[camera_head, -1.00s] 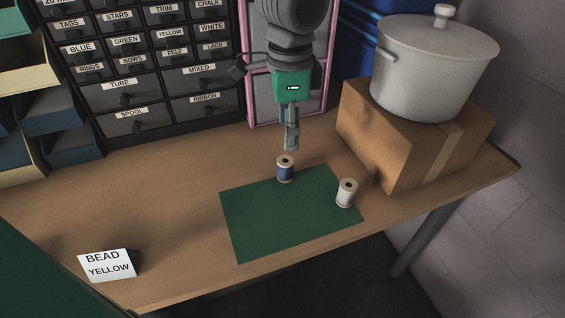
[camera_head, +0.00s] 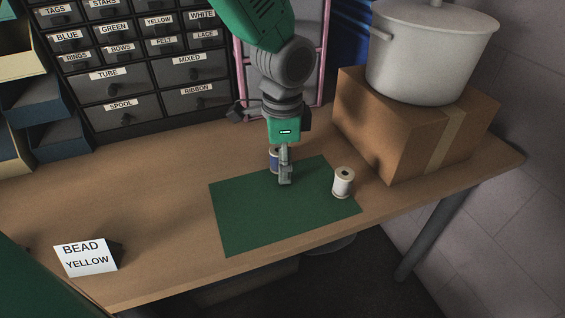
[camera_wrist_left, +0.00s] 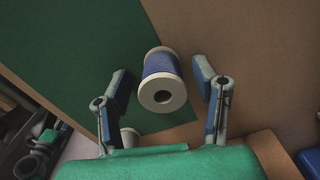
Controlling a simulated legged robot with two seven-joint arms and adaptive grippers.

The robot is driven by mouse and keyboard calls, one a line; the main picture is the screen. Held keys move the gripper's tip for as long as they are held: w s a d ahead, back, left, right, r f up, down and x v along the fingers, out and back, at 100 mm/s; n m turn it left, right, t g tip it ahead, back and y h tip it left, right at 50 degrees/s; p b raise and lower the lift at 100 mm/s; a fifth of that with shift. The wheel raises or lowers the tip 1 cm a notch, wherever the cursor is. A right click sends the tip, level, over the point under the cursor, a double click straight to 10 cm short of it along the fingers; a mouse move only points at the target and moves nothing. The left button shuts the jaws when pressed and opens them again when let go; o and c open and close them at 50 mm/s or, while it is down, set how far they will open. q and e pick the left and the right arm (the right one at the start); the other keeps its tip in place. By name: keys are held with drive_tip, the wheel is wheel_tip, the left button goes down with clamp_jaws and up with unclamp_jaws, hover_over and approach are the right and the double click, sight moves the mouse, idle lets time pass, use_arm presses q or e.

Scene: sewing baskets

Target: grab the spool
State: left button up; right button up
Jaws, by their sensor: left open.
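A spool of blue thread (camera_head: 273,156) stands at the back edge of the green mat (camera_head: 245,225), partly hidden behind my gripper in the head view. A spool of white thread (camera_head: 342,184) stands at the mat's right edge. My left gripper (camera_head: 286,178) is low over the mat, in front of the blue spool. In the left wrist view, its fingers (camera_wrist_left: 162,84) are open, with the blue spool (camera_wrist_left: 164,66) between and slightly beyond the tips. Gaps show on both sides, and nothing is held. My right gripper is not in view.
A cardboard box (camera_head: 383,140) with a white lidded pot (camera_head: 425,60) stands to the right. A labelled drawer cabinet (camera_head: 125,85) stands behind. A card reading "BEAD YELLOW" (camera_head: 85,257) is at the front left.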

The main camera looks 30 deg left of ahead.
use_arm(q)
drive_tip(key=shift+a, duration=0.2)
drive_tip(key=c, duration=0.7)
drive_tip(key=shift+a, duration=0.25)
drive_tip(key=c, duration=0.3)
drive_tip(key=shift+s+a, duration=0.1)
drive_tip(key=shift+a, duration=0.05)
